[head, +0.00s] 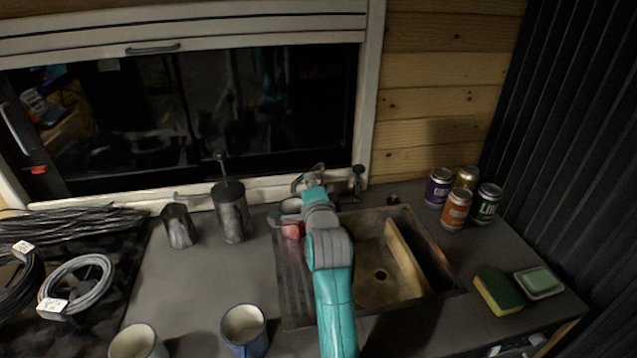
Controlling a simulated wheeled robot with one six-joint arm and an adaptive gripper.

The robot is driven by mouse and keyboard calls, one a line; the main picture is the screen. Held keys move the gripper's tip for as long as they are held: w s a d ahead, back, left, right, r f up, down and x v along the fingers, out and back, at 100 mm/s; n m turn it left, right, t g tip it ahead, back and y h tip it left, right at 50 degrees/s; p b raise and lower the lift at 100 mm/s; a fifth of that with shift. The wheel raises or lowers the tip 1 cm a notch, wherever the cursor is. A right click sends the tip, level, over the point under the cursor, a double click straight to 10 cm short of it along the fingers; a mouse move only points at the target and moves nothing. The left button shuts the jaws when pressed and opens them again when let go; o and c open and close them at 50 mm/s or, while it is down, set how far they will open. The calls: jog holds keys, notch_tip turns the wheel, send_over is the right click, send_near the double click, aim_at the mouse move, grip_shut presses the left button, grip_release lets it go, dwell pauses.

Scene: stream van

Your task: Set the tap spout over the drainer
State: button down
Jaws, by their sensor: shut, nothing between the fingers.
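The sink unit (400,212) is set into the counter, with a basin (375,285) and a ribbed drainer (295,290) on its left. My teal and grey arm reaches across the drainer and the basin's left side to the back of the sink. My gripper (312,180) is at the far end, close to the wall behind the sink, shut with nothing in it. The tap is mostly hidden by my arm and gripper; I cannot tell its spout or its direction. A dark fitting (358,180) shows just right of the gripper.
A small red object (291,230) sits beside my arm at the drainer's back. A French press (230,210) and metal jug (178,226) stand left. Mugs (244,328) are in front. Cans (457,208), a sponge (498,292) and a soap dish (540,283) are right.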

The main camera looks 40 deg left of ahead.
jog(key=shift+s+a, duration=0.2)
jog(key=shift+a, duration=0.15)
jog(key=shift+s+a+r, duration=0.1)
jog(key=shift+s+a, duration=0.05)
dwell(0.3)
